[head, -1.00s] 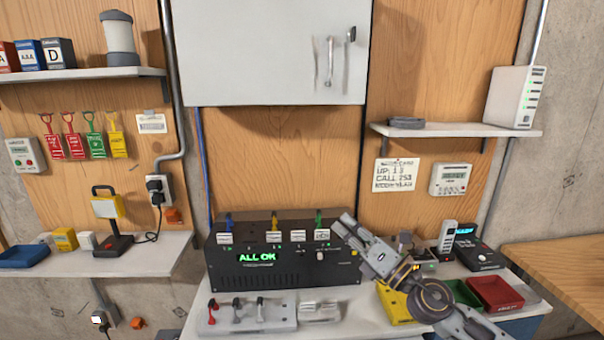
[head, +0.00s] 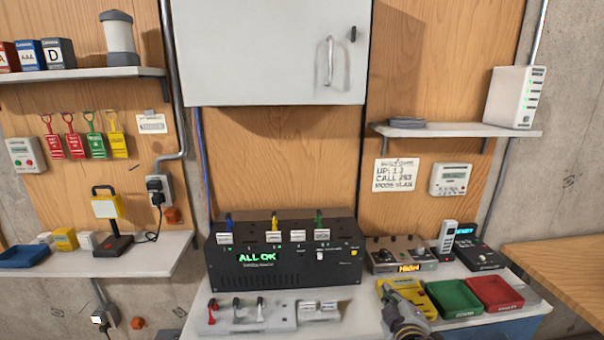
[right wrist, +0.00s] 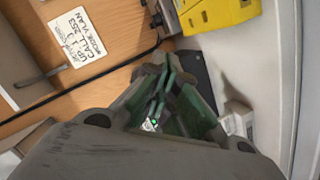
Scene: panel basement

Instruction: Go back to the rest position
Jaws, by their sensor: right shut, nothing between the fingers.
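My right gripper (head: 391,289) is low at the right of the bench in the head view, over or in front of the yellow tray (head: 422,300). Its arm comes up from the bottom edge. In the right wrist view the fingers (right wrist: 160,85) are close together, shut and empty. My left gripper is in neither view.
A black panel box (head: 280,255) reads "ALL OK". A brown device (head: 400,253) stands to its right. Green (head: 453,298) and red (head: 495,292) trays sit beside the yellow one. A white switch strip (head: 250,318) lies in front. A grey cabinet (head: 265,50) hangs above.

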